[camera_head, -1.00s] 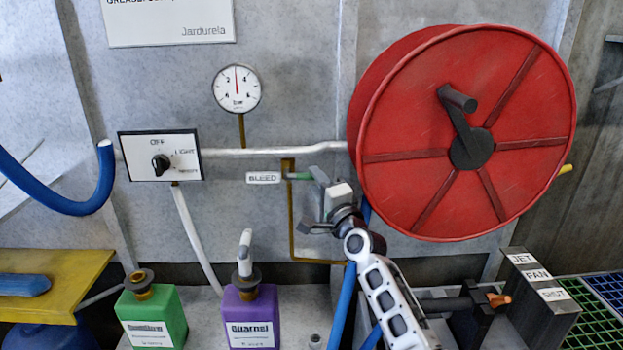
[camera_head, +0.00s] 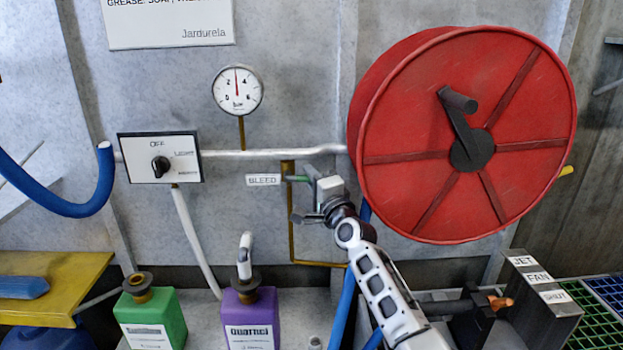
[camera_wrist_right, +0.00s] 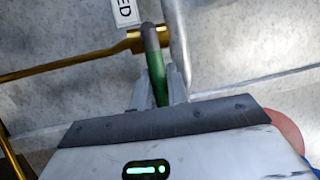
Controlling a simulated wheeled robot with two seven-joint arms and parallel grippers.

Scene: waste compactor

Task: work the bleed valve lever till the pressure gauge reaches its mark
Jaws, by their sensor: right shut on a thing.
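The green bleed valve lever (camera_head: 298,178) sticks out from the brass pipe, just right of the BLEED label (camera_head: 263,180). My right gripper (camera_head: 309,177) is at the lever. In the right wrist view, its two fingers stand on either side of the green lever (camera_wrist_right: 156,78) and are shut on it; the lever's grey end shows beyond them. The round white pressure gauge (camera_head: 237,90) hangs above the pipe, its needle pointing almost straight up, between 2 and 4. I cannot make out a separate mark on its face. My left gripper is not in view.
A big red hose reel (camera_head: 400,140) stands close to the right of my right gripper. A switch panel (camera_head: 160,157) is at left. A green jug (camera_head: 152,318) and a purple jug (camera_head: 250,315) stand below.

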